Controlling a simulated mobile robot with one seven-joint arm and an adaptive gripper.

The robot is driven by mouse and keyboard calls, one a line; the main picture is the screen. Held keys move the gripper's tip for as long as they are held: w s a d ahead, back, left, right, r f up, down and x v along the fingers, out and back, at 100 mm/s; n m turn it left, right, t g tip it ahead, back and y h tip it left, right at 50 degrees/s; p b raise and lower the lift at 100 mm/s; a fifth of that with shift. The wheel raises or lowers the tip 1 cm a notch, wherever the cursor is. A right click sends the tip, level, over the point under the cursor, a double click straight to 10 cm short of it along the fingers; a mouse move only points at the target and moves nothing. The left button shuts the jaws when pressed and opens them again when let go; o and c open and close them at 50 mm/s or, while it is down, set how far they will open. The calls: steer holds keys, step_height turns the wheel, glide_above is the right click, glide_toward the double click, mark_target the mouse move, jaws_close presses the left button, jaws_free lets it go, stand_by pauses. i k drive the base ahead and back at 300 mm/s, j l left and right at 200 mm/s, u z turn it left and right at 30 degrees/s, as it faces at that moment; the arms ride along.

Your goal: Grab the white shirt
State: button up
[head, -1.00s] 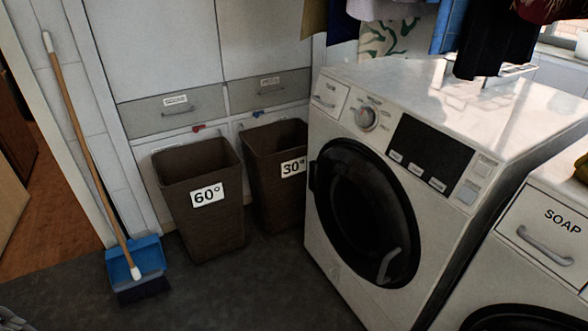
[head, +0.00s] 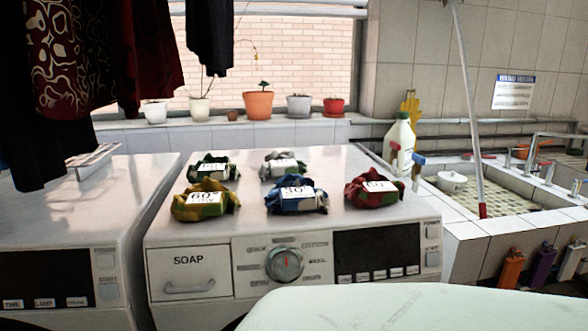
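Several folded cloth bundles with white labels lie on top of the washing machine (head: 335,215) in the head view. The palest one, a whitish-grey bundle (head: 283,165), is at the back middle; it looks most like the white shirt. A dark green bundle (head: 213,168) lies to its left. In front are a yellow bundle (head: 204,200), a blue bundle (head: 296,195) and, at the right, a red bundle (head: 373,188). My gripper is not in view.
A second white machine (head: 75,225) stands at the left, with dark clothes (head: 85,60) hanging above it. A white bottle (head: 402,140) stands behind the right corner. A tiled sink (head: 500,190) with a leaning pole (head: 470,110) is at the right. Flower pots (head: 258,105) line the window sill.

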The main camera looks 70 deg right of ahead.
mark_target(276, 164)
steer(key=z, duration=2.1)
steer(key=i+l+u, duration=0.1)
steer(key=l+u, duration=0.2)
steer(key=l, duration=1.4)
steer(key=k+l+u, duration=0.1)
steer(key=l+u, duration=0.15)
steer(key=l, duration=1.4)
steer(key=i, duration=0.95)
